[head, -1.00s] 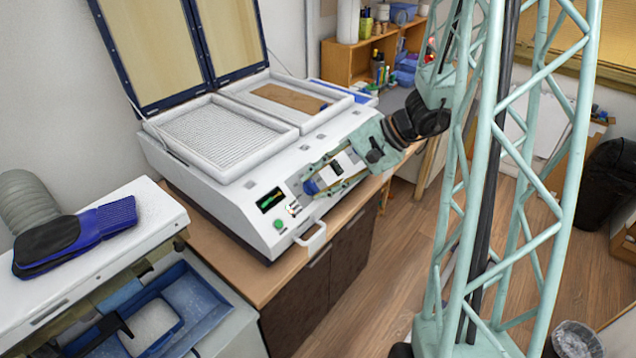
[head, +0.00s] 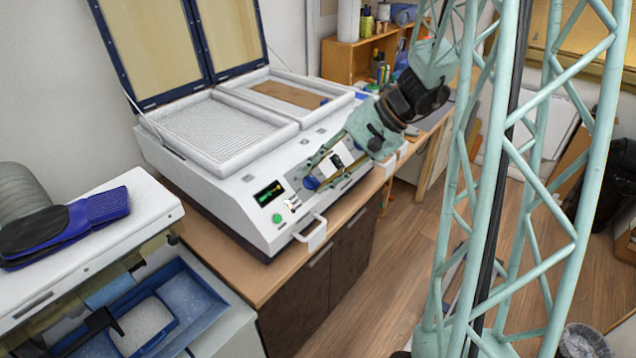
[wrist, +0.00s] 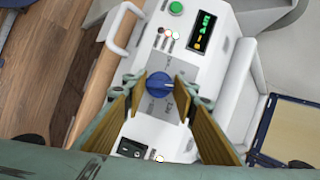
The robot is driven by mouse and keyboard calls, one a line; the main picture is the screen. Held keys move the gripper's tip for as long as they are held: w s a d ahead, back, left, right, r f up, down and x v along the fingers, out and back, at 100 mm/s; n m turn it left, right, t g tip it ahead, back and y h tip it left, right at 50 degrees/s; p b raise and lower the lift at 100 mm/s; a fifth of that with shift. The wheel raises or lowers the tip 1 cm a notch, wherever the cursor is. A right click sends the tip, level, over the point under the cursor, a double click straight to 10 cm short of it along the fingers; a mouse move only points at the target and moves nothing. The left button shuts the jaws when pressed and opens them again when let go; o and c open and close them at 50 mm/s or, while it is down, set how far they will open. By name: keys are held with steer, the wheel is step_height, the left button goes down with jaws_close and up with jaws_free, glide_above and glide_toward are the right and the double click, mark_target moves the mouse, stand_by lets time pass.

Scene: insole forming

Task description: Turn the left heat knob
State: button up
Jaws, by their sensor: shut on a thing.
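The blue knob (wrist: 158,84) sits on the white front panel of the forming machine, between my two fingertips in the wrist view. In the head view the same knob (head: 311,183) shows only in part beside my fingers. My gripper (wrist: 157,86) points at the panel with one finger on each side of the knob and is shut on it. It also shows in the head view (head: 315,178). The exact contact at the fingertips is too small to make out. The knob's printed label is partly visible but not readable.
A lit display (wrist: 203,32), a green button (wrist: 176,8) and a white handle (wrist: 123,27) are near the knob. A black switch (wrist: 130,148) lies between my fingers, nearer the wrist. The machine's lid (head: 170,45) stands open. A blue insole (head: 95,212) lies at left.

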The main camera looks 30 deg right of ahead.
steer(key=shift+w+a+n+g+h+b, duration=0.1)
steer(key=shift+n+g+h+b, duration=0.4)
steer(key=shift+n+b, duration=1.8)
steer(key=n+h+b, duration=0.1)
steer(key=n+b, duration=0.1)
steer(key=b, duration=0.2)
steer(key=shift+b, duration=0.4)
steer(key=n+h+b, duration=0.1)
steer(key=n+b, duration=0.1)
steer(key=n+h+b, duration=0.1)
steer(key=n+b, duration=0.1)
steer(key=shift+a+g+b, duration=0.2)
steer(key=shift+g+b, duration=0.1)
steer(key=shift+b, duration=0.1)
steer(key=shift+r+n+h+b, duration=0.15)
steer(key=shift+n+h+b, duration=0.45)
steer(key=shift+n+b, duration=0.8)
steer(key=shift+c, duration=0.2)
steer(key=o, duration=0.9)
steer(key=shift+r, duration=0.2)
steer(key=shift+s+v, duration=0.2)
steer(key=shift+v, duration=5.8)
